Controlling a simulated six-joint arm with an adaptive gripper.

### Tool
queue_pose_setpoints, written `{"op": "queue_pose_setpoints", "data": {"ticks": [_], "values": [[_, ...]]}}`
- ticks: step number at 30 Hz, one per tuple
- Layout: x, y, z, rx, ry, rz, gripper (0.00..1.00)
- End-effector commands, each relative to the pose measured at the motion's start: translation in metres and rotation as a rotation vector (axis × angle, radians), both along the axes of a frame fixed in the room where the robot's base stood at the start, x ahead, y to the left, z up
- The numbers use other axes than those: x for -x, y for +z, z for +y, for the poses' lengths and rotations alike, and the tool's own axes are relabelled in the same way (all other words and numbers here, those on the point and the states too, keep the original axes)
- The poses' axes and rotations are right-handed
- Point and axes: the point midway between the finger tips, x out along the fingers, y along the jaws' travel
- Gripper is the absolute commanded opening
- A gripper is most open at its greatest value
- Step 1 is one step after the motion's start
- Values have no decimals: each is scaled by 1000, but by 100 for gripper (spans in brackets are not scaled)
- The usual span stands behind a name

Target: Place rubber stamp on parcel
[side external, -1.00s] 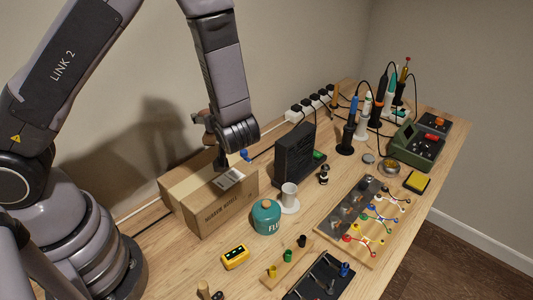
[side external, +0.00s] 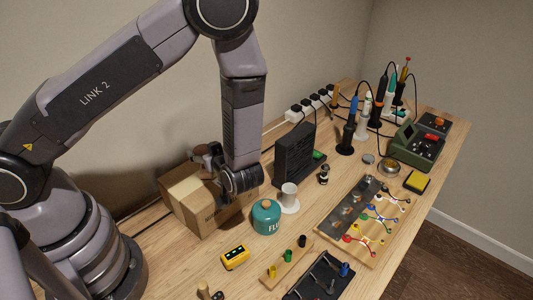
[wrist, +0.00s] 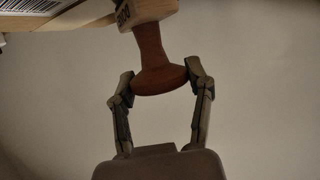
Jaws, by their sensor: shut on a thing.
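The rubber stamp has a reddish-brown turned wooden handle (wrist: 158,72) and a pale block base (wrist: 145,12) with dark lettering. In the wrist view my gripper (wrist: 163,82) is shut on the knob of the handle, one finger on each side. The parcel (side external: 185,194) is a brown cardboard box at the left of the bench, with my wrist over its right part. Its white barcode label (wrist: 27,6) shows at the top left of the wrist view, beside the stamp's base. I cannot tell whether the base touches the parcel.
A yellow meter (side external: 235,257) lies in front. Soldering tools stand at the back right.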

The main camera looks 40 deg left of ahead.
Motion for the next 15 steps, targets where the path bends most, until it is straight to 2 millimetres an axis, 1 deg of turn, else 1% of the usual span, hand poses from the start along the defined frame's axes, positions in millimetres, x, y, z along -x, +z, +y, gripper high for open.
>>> {"op": "queue_pose_setpoints", "data": {"ticks": [5, 6, 9, 12, 15], "values": [[0, -3, 0, -1, 1, 1, 16], [0, -3, 0, 0, 0, 0, 54], [0, -3, 0, 0, 0, 0, 67], [0, -3, 0, 0, 0, 0, 77], [0, -3, 0, 0, 0, 0, 77]]}}
